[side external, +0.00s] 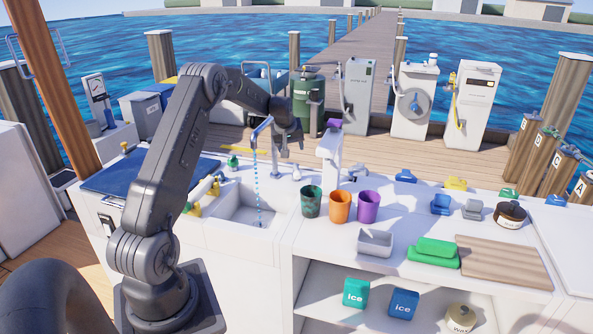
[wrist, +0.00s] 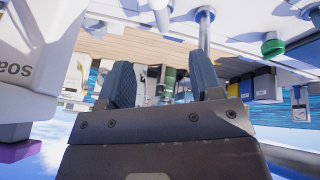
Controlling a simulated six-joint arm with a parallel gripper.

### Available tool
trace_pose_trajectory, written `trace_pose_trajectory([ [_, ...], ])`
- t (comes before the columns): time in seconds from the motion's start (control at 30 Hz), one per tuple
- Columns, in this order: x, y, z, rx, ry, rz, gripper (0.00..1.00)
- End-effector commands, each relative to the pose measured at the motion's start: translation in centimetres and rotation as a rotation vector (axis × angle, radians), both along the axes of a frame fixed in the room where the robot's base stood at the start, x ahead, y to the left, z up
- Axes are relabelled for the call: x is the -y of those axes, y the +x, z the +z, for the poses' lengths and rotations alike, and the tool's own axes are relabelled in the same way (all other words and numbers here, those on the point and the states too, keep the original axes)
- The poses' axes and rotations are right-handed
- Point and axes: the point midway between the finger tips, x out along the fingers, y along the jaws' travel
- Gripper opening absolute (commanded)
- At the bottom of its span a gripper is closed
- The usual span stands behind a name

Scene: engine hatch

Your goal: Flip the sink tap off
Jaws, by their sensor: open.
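The sink tap (side external: 262,128) stands behind the white sink (side external: 235,213) in the side view, with its spout angled over the basin. A dashed blue stream of water (side external: 257,185) falls from it into the basin. My gripper (side external: 291,150) points down just right of the tap's spout, partly covering the tap's post. In the wrist view, my gripper's two dark fingers (wrist: 162,85) are apart with nothing between them. A metal post (wrist: 204,38), likely the tap's, shows beyond the right finger. I cannot make out the tap's lever or contact with it.
A white soap dispenser (side external: 329,155) stands close right of my gripper and fills the left of the wrist view (wrist: 30,60). Green (side external: 311,201), orange (side external: 340,206) and purple (side external: 368,206) cups stand right of the sink.

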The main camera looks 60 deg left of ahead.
Motion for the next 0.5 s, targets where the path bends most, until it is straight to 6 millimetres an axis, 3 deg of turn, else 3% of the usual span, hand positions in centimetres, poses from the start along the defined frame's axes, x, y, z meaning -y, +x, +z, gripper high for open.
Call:
trace_pose_trajectory([
  [0.17, -0.4, 0.4, -1.5, 0.004, -0.003, 0.003, 0.59],
  [0.5, -2.3, 2.5, -7.8, 0.002, -0.003, 0.002, 0.59],
])
